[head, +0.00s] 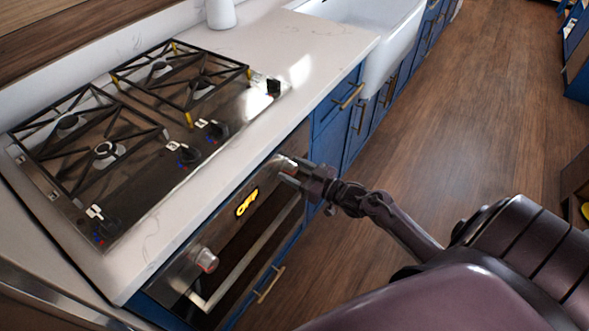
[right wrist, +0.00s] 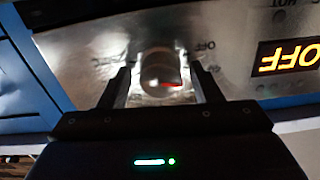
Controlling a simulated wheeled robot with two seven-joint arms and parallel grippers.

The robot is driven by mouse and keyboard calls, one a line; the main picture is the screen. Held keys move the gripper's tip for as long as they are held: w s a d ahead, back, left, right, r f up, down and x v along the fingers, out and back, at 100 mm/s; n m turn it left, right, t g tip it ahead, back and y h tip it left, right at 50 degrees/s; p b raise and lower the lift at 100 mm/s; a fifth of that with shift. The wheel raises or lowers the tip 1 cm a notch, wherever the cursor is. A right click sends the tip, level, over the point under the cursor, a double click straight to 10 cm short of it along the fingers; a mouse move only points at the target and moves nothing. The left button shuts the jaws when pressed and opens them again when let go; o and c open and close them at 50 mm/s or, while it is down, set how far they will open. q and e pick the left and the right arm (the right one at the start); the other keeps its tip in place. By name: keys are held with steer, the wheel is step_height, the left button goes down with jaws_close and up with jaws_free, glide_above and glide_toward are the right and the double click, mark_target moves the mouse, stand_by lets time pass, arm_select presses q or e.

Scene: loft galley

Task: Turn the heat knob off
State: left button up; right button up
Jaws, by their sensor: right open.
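A round metallic knob (right wrist: 160,75) with a red mark sits on the oven's front panel in the right wrist view. The red mark is on the knob's lower right part, and a printed OFF label (right wrist: 205,46) is up and to its right. My right gripper (head: 292,169) is at the right end of the panel in the head view and hides this knob there. In the right wrist view, its open fingers stand on either side of the knob, with gaps visible. My left gripper is not in view.
A second knob (head: 204,259) is at the panel's left end. A lit display (head: 246,201) lies between, reading OFF in the right wrist view (right wrist: 290,56). The oven handle (head: 245,258) runs below. A gas cooktop (head: 130,215) is above. Floor (head: 480,120) to the right is clear.

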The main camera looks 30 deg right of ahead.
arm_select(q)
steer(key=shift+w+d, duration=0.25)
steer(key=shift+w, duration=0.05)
arm_select(e)
steer(key=c, duration=1)
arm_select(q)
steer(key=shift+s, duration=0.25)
arm_select(e)
steer(key=shift+n, duration=0.3)
steer(key=shift+n+b, duration=0.35)
steer(key=shift+n, duration=0.85)
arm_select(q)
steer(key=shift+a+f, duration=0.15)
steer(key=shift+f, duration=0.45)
arm_select(e)
steer(key=shift+n, duration=1.4)
steer(key=o, duration=1)
